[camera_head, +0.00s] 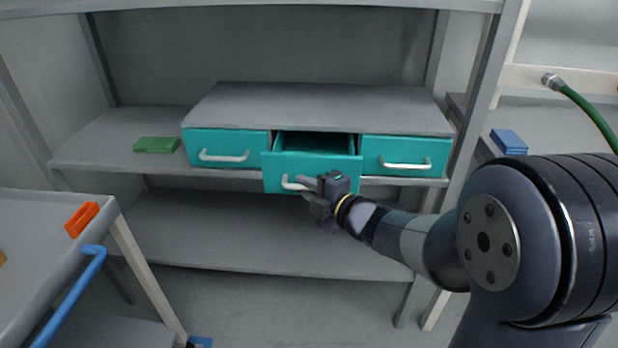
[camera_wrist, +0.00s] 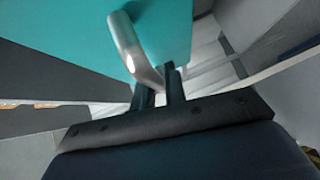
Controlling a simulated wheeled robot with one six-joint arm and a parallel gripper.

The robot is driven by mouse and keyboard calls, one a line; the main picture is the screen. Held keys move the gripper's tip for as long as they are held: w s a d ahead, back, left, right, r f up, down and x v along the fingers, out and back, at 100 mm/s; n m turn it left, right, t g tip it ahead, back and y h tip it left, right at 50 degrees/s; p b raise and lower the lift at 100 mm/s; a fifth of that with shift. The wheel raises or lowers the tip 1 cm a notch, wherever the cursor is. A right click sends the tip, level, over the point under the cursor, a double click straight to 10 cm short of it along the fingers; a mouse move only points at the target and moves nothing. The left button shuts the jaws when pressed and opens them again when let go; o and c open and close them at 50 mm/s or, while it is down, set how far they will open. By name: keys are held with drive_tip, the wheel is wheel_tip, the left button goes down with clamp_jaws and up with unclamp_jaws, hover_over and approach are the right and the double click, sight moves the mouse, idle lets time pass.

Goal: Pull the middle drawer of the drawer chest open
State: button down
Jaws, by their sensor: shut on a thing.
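The grey drawer chest (camera_head: 320,105) stands on a shelf and has three teal drawers side by side. The middle drawer (camera_head: 312,172) is pulled out toward me, and its dark inside shows at the top. The left drawer (camera_head: 226,143) and right drawer (camera_head: 406,150) are shut. My gripper (camera_head: 310,188) is at the middle drawer's front, shut on its pale bar handle (camera_head: 291,183). In the wrist view the handle (camera_wrist: 133,45) runs down to between my two fingers (camera_wrist: 160,88), in front of the teal drawer face (camera_wrist: 165,30). Part of the handle is hidden by my gripper.
A green block (camera_head: 157,145) lies on the shelf left of the chest. A cart (camera_head: 40,225) with an orange block (camera_head: 81,219) and blue handle (camera_head: 75,295) stands at the left. A blue block (camera_head: 509,142) and green hose (camera_head: 590,108) are at the right. The lower shelf (camera_head: 240,230) is bare.

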drive_tip(key=s+b, duration=0.1)
drive_tip(key=s, duration=0.9)
drive_tip(key=shift+a+b, duration=0.15)
drive_tip(key=shift+b, duration=0.15)
drive_tip(key=shift+s, duration=0.1)
drive_tip(key=c, duration=1.5)
unclamp_jaws()
drive_tip(key=shift+o, duration=0.2)
drive_tip(key=p+v, duration=0.3)
drive_tip(key=v, duration=0.7)
drive_tip(key=shift+s+d, duration=0.25)
drive_tip(key=shift+s, duration=0.05)
